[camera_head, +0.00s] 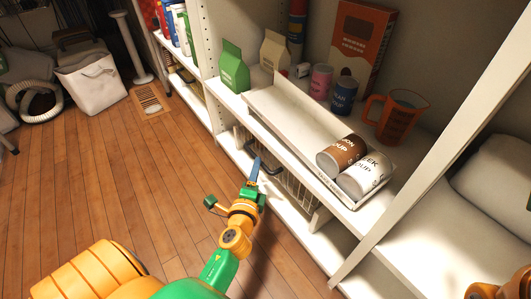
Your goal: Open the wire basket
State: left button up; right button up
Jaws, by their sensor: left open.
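The wire basket (300,192) sits in the lower part of the white shelf unit, under the shelf board with the soup cans. Its pale upright wires show through the front opening. My left gripper (266,167) is in front of the basket's left part, with its fingers pointing at the shelf unit. It is open, and a dark bar, which may be the basket's handle, shows close to its fingers. I cannot tell whether they touch. My right gripper is not in view; only an orange part of my arm shows at the bottom right corner.
A white tray (290,110) with two soup cans (341,152) stands on the shelf above. An orange measuring cup (395,115), cartons and more cans stand behind it. A white upright post (440,140) is at the right. The wooden floor (130,170) is clear at the left.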

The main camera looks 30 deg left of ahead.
pick_arm(q)
jog(key=b+x, duration=0.1)
jog(key=x, duration=0.4)
jog(key=shift+w+a, duration=0.15)
jog(key=shift+a, duration=0.05)
grip_shut()
dwell(1.1)
